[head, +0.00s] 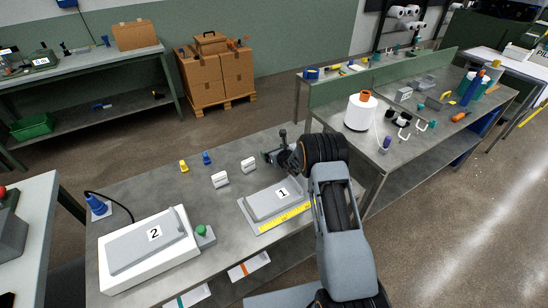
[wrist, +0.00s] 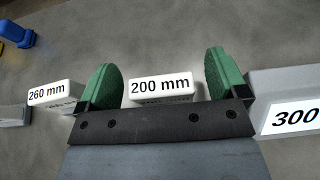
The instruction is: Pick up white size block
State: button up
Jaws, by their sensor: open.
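In the wrist view a white size block marked 200 mm (wrist: 161,87) lies on the grey tabletop. My gripper (wrist: 161,66) is open, with one green finger on each side of this block and gaps visible between. The block's lower part is hidden behind the dark gripper bar. A white block marked 260 mm (wrist: 54,94) lies left of the left finger. A grey block marked 300 (wrist: 290,105) is at the right edge. In the head view my gripper (head: 283,157) is low over the table, beside two white blocks (head: 220,180) (head: 249,165) whose labels are unreadable.
On the same table (head: 150,190) are a yellow piece (head: 184,166), a blue piece (head: 207,158), a grey plate marked 1 (head: 270,200), a plate marked 2 (head: 145,245) and a green button (head: 201,231). A second bench (head: 350,85) with a white yarn cone (head: 361,111) stands right.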

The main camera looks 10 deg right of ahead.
jog(key=c, duration=1)
